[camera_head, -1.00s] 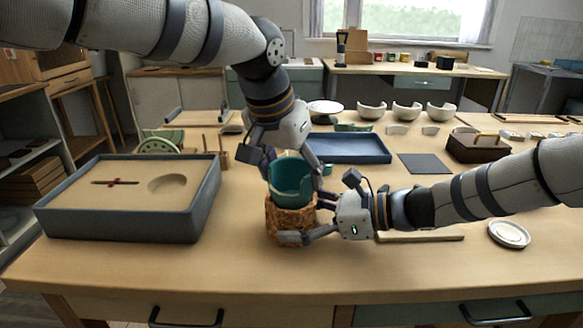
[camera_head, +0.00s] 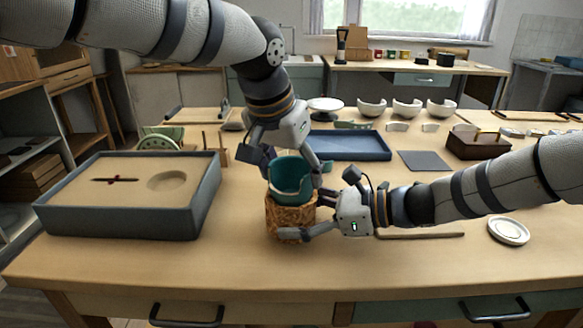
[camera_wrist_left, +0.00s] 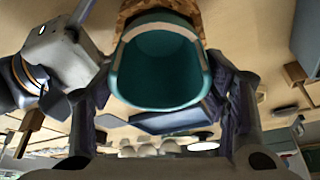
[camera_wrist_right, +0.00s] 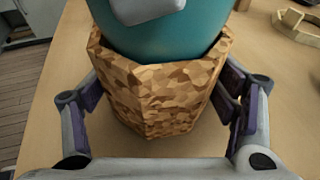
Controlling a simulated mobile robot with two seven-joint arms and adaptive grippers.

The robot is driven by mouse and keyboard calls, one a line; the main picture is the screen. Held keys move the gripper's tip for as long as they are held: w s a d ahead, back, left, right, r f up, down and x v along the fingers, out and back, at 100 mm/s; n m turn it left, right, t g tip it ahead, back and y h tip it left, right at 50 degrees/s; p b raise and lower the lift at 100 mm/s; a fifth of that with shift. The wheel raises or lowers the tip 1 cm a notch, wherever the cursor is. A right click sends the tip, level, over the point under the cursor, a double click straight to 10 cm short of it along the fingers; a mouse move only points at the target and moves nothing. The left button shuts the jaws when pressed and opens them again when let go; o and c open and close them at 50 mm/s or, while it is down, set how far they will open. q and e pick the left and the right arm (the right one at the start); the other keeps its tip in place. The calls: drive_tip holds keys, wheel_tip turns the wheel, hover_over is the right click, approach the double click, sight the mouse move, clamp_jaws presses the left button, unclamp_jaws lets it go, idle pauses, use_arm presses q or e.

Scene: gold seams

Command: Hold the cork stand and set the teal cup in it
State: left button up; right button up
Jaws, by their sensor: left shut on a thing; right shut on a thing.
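The teal cup (camera_head: 290,178) stands upright in the mouth of the cork stand (camera_head: 288,216), its upper part above the rim. My left gripper (camera_head: 294,180) comes from above and behind and is shut on the cup; the left wrist view shows the cup's open mouth (camera_wrist_left: 160,70) between its fingers. My right gripper (camera_head: 310,212) is shut on the cork stand from the right. In the right wrist view the stand (camera_wrist_right: 155,90) sits between the fingers, with the cup (camera_wrist_right: 165,40) inside its rim. How deep the cup's base sits is hidden.
A grey box (camera_head: 125,222) with a sand-coloured insert is at the left. A blue tray (camera_head: 347,147) lies behind the cup, a dark mat (camera_head: 424,161) to its right. A white lid (camera_head: 508,231) is at the right. The front of the table is clear.

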drive_tip(key=shift+f, duration=0.1)
use_arm(q)
drive_tip(key=o, duration=1.1)
drive_tip(key=shift+o, duration=1.3)
drive_tip(key=shift+r, duration=2.95)
use_arm(e)
drive_tip(key=o, duration=0.9)
